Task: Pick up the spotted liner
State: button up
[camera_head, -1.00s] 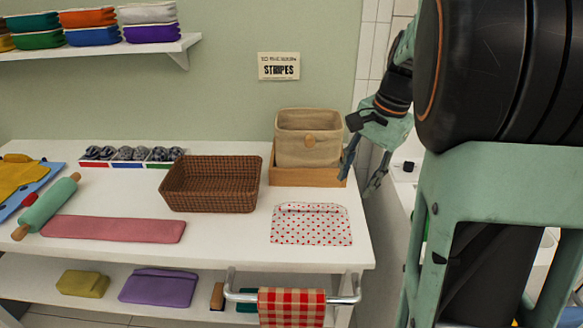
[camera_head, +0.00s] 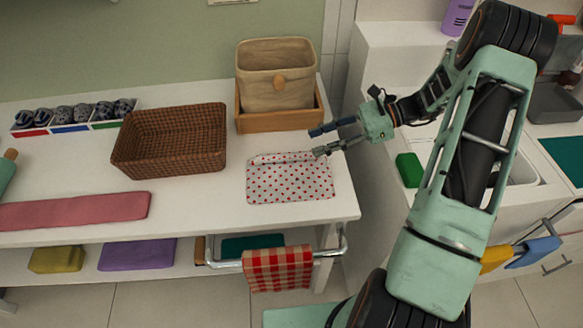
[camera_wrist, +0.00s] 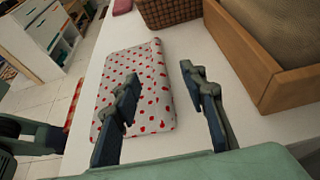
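The spotted liner (camera_head: 290,180), white with red dots, lies flat on the white tabletop near its right end, in front of the beige fabric bin. It also shows in the wrist view (camera_wrist: 140,92), partly hidden by one finger. My gripper (camera_head: 314,141) is open and empty, above and behind the liner's right back corner. In the wrist view my gripper (camera_wrist: 160,85) has its fingers well apart, one over the liner and the other over bare table beside it. No contact with the liner can be made out.
The beige bin (camera_head: 277,85) in its wooden tray (camera_head: 278,121) stands close behind the liner. A brown wicker basket (camera_head: 170,143) is to the left. A red checked cloth (camera_head: 277,268) hangs on the front rail. Bare tabletop surrounds the liner.

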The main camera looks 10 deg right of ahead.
aim_at(288, 154)
jog(key=x, duration=0.9)
jog(key=shift+s+d+f, duration=0.1)
jog(key=shift+s, duration=0.2)
jog(key=shift+c, duration=0.6)
grip_shut()
